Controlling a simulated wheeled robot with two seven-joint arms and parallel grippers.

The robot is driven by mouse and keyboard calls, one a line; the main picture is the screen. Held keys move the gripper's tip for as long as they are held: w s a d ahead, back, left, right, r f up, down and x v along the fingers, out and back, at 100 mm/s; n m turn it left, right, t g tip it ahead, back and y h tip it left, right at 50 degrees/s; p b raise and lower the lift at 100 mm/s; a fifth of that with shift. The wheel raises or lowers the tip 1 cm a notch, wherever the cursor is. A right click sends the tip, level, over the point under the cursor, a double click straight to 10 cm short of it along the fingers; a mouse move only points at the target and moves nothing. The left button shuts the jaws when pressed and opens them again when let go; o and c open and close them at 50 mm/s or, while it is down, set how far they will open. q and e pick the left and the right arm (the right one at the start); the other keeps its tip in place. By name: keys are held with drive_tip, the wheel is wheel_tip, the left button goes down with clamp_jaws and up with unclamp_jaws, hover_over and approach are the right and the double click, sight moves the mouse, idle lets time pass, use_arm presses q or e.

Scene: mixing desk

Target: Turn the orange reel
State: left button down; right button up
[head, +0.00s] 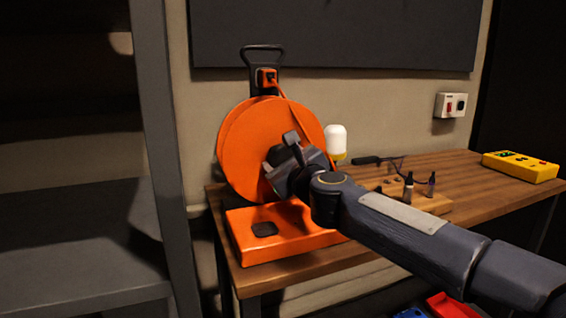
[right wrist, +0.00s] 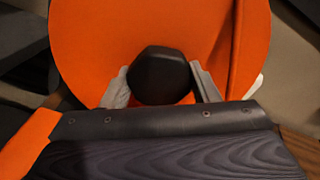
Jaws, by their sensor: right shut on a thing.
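The orange reel (head: 245,150) stands upright on its orange base (head: 255,240) at the left end of the wooden desk, with a black carrying handle on top. My right gripper (head: 277,160) is in front of the reel's face, its arm coming in from the right. In the right wrist view the gripper (right wrist: 160,85) is shut on a dark rounded knob (right wrist: 162,72) in front of the orange disc (right wrist: 110,30). In the head view the gripper hides the knob and part of the disc. My left gripper is not in view.
On the wooden desk (head: 470,175) are a white-topped bottle (head: 336,140), a small wooden block with dark bottles (head: 430,203) and a yellow control box (head: 520,167). A grey shelf (head: 80,230) stands at left. Red and blue bins lie below the desk.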

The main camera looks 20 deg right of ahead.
drive_tip(key=shift+f, duration=0.1)
idle(0.5)
drive_tip(key=o, duration=1.4)
drive_tip(key=s, duration=0.7)
drive_tip(key=shift+s+d+p, duration=0.15)
drive_tip(key=shift+s+p, duration=0.15)
drive_tip(key=shift+s, duration=0.1)
